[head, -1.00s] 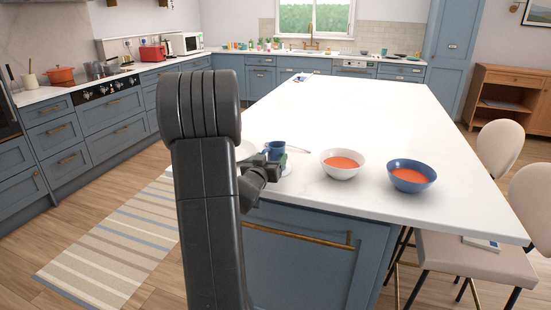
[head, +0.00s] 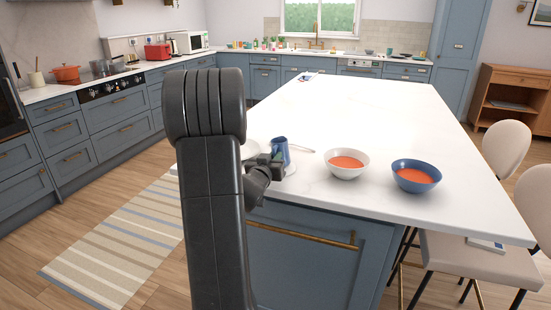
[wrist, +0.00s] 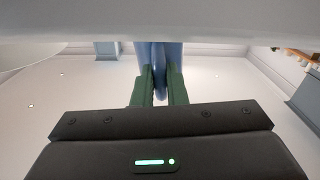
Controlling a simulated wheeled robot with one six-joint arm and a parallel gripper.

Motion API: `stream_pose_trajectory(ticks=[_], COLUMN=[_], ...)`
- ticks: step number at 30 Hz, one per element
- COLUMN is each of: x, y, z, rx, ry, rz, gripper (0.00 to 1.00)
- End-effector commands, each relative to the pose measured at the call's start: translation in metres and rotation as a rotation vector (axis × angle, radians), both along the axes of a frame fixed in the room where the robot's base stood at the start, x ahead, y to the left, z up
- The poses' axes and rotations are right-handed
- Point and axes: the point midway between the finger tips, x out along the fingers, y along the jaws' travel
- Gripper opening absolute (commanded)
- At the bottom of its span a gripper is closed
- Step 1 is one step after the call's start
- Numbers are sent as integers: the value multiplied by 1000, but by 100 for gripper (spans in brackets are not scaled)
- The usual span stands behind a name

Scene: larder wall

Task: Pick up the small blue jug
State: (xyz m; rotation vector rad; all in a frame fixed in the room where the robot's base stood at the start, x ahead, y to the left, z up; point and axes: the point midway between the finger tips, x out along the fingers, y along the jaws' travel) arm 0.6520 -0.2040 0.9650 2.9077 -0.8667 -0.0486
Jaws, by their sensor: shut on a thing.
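The small blue jug (head: 281,150) is near the front left of the white island top, just right of my gripper (head: 272,163). In the wrist view, my gripper's green fingers (wrist: 159,92) are shut on a narrow blue part of the jug (wrist: 160,54), which looks like its handle.
A white bowl of orange-red soup (head: 346,171) stands right of the jug, and a blue bowl of the same (head: 415,185) is farther right. A pale dish (head: 249,149) shows behind my arm.

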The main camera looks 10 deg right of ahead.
Motion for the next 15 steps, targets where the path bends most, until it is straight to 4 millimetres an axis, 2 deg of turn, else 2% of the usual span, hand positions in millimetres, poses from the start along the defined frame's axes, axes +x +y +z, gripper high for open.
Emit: stream_pose_trajectory(ticks=[8,15], x=[0,0], y=[0,0], z=[18,43], rx=[0,0], ry=[-3,-4], rz=[-2,-1], gripper=[0,0])
